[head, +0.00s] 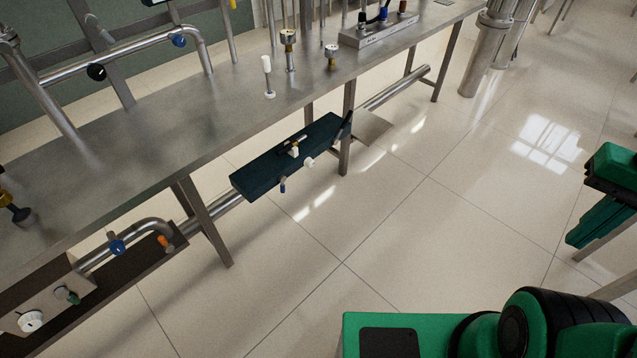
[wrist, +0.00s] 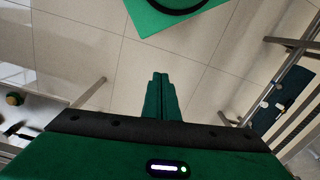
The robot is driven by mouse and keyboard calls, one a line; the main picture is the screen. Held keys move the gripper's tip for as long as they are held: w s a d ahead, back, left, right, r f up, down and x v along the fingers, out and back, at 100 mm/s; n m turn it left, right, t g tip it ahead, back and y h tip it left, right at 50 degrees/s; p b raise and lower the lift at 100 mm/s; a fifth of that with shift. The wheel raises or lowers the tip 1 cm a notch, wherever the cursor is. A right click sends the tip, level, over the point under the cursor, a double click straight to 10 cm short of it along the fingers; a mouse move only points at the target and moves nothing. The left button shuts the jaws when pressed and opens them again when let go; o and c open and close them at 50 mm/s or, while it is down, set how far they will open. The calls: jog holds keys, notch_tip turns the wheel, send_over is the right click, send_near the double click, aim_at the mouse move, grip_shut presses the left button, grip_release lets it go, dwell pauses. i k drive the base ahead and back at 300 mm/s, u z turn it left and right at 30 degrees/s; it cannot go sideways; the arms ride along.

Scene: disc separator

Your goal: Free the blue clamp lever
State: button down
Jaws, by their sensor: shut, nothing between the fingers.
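Several blue parts show in the head view, and I cannot tell for certain which is the clamp lever. A small blue-tipped lever (head: 283,185) hangs at the front of a dark teal box (head: 262,178) under the bench. A blue handle (head: 384,13) stands upright on a metal block at the back of the bench. Blue knobs sit on the upper pipe (head: 179,41) and the lower left pipe (head: 117,246). My gripper (wrist: 161,76) is shut and empty in the wrist view, over open floor and apart from all of these.
The long steel bench (head: 150,125) runs diagonally, with legs and a pipe below. Bottles or posts, such as a white-topped one (head: 267,76), stand along it. A steel column (head: 484,50) stands at the back.

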aim_at(281, 178)
jog(key=z, duration=2.25)
jog(key=k, duration=1.95)
jog(key=u, duration=2.05)
jog(key=i, duration=0.75)
jog(key=u, duration=0.1)
